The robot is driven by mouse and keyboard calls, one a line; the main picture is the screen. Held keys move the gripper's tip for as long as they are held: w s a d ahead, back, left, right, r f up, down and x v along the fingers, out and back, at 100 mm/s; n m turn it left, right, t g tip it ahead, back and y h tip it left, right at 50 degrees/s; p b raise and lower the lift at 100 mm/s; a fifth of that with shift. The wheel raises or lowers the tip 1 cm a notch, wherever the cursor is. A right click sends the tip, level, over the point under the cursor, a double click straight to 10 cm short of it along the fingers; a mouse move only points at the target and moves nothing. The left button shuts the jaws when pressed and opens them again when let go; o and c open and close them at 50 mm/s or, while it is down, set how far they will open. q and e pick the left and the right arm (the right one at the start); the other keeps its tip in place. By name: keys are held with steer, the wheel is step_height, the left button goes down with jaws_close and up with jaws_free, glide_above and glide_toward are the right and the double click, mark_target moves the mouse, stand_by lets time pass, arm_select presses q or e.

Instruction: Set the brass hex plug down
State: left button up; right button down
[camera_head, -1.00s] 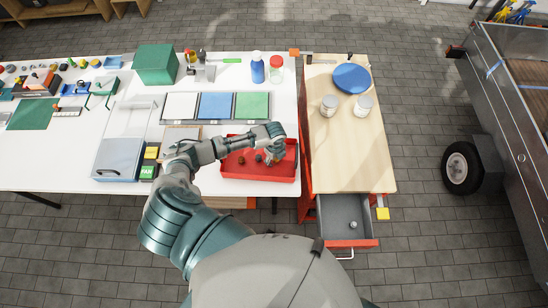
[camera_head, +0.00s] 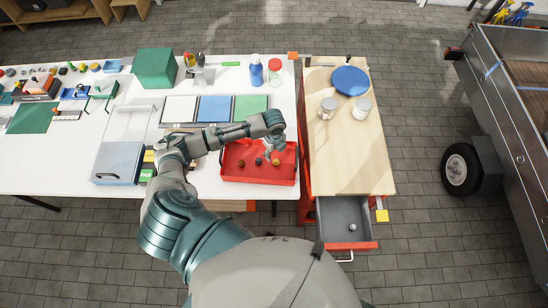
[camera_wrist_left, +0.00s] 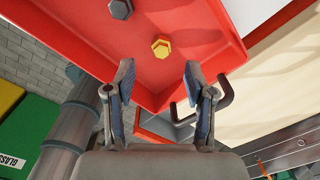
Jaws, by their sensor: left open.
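The brass hex plug (camera_head: 276,161) lies on the floor of the red tray (camera_head: 258,179), toward its right end. It also shows in the left wrist view (camera_wrist_left: 161,47), beyond my fingertips and apart from them. My left gripper (camera_wrist_left: 160,76) is open and empty above the tray, with the plug in line with the gap between its fingers. In the head view the left gripper (camera_head: 273,148) is small and partly hidden by its own wrist. My right gripper is not in view.
A dark hex plug (camera_head: 259,161) and a copper-coloured one (camera_head: 241,162) lie left of the brass one in the tray. White, blue and green mats (camera_head: 214,108) lie behind it. A wooden bench (camera_head: 345,150) with an open grey drawer (camera_head: 343,220) stands to the right.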

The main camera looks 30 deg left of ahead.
mark_target(274, 160)
arm_select(q)
step_height(274, 160, up, 3)
steer(key=shift+f, duration=0.1)
steer(key=shift+r, duration=0.5)
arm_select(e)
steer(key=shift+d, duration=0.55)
